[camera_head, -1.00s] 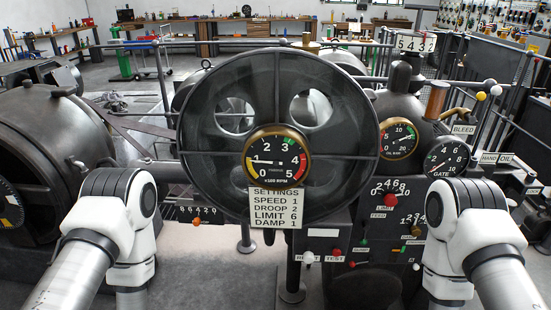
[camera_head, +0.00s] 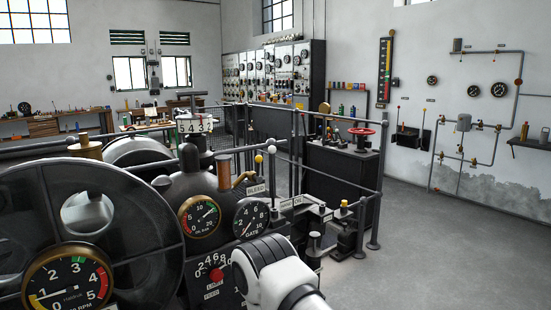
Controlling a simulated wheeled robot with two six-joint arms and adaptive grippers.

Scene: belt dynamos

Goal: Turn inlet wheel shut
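A red handwheel (camera_head: 361,131) sits on top of a dark cabinet (camera_head: 342,172) behind a railing, right of the middle. I see no label on it, so I cannot tell if it is the inlet wheel. A large dark spoked wheel (camera_head: 128,205) fills the lower left. A white link of my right arm shows at the bottom. Neither gripper is in view.
A dark metal railing (camera_head: 380,178) runs around the machine and in front of the cabinet. Gauges marked oil (camera_head: 200,217) and GATE (camera_head: 251,218) stand near the middle. Open grey floor (camera_head: 440,250) lies at the right. Pipework (camera_head: 468,128) is on the far wall.

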